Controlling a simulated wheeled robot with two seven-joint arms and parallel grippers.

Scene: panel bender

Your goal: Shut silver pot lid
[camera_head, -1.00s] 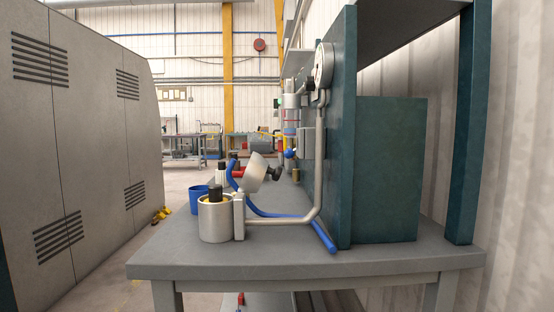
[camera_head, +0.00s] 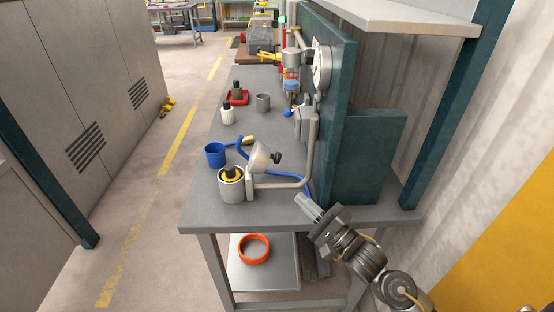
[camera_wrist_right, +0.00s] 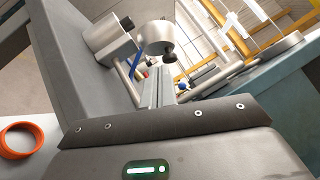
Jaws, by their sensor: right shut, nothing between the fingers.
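The silver pot (camera_head: 231,188) stands near the front edge of the grey bench, with a black-topped item and a yellow ring inside its mouth. Its lid (camera_head: 259,157) is tilted up and open on a hinge at the pot's right side, with a black knob (camera_head: 276,157) facing right. In the right wrist view the pot (camera_wrist_right: 108,38) and the raised lid (camera_wrist_right: 158,36) show ahead of the fingers. My right gripper (camera_head: 303,197) is shut and empty, at the bench's front edge, right of the pot and apart from it. My left gripper is not in view.
A grey pipe (camera_head: 309,160) runs from beside the pot to a dark green panel (camera_head: 334,90). A blue hose (camera_head: 285,170) lies behind the lid. A blue cup (camera_head: 215,154) stands left of it. An orange ring (camera_head: 254,249) lies on the lower shelf.

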